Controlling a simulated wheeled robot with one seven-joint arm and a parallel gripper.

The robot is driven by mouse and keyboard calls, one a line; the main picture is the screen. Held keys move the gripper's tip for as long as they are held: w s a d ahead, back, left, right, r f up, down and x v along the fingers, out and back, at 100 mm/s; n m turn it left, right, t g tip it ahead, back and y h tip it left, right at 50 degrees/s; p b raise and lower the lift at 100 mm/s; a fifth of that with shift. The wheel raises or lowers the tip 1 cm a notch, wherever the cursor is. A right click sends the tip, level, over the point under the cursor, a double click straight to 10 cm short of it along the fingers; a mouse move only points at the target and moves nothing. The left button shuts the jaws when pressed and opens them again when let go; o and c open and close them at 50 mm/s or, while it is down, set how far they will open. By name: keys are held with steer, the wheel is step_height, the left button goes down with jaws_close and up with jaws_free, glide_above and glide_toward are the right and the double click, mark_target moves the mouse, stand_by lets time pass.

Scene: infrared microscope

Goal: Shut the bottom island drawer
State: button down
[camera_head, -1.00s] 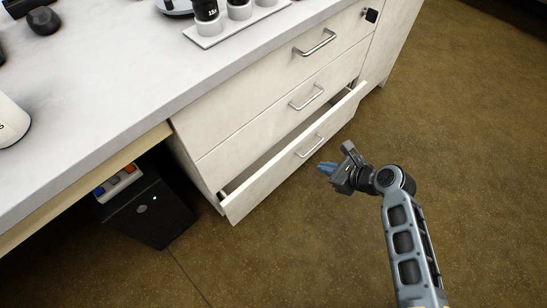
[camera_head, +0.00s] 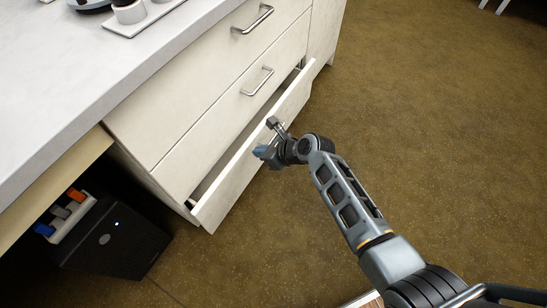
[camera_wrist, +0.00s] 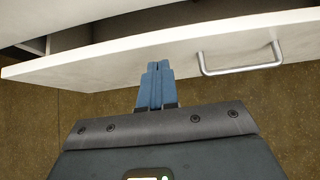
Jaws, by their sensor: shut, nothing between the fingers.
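The bottom island drawer (camera_head: 225,182) is partly pulled out, with a dark gap behind its white front. The drawer front also shows in the wrist view (camera_wrist: 115,60), with its metal handle (camera_wrist: 240,68) right of my fingers. My gripper (camera_head: 259,152) is shut and empty, its blue fingers pointing at the drawer front. In the wrist view the fingertips (camera_wrist: 158,66) overlap the front's lower part, left of the handle; I cannot tell whether they touch it.
Two upper drawers with handles (camera_head: 257,82) (camera_head: 252,20) are shut. A black box (camera_head: 115,240) stands under the counter (camera_head: 60,80) at the left. The brown floor (camera_head: 430,110) to the right is clear.

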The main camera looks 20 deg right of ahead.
mark_target(246, 146)
steer(key=shift+w+a, duration=0.6)
steer(key=shift+w, duration=0.15)
steer(key=shift+w+a+r, duration=0.1)
steer(key=shift+w+a, duration=0.05)
steer(key=shift+w, duration=0.1)
steer(key=shift+w+a, duration=0.6)
steer(key=shift+w, duration=0.25)
steer(key=shift+s+d+p, duration=0.1)
steer(key=shift+s+p, duration=0.05)
steer(key=shift+p, duration=0.15)
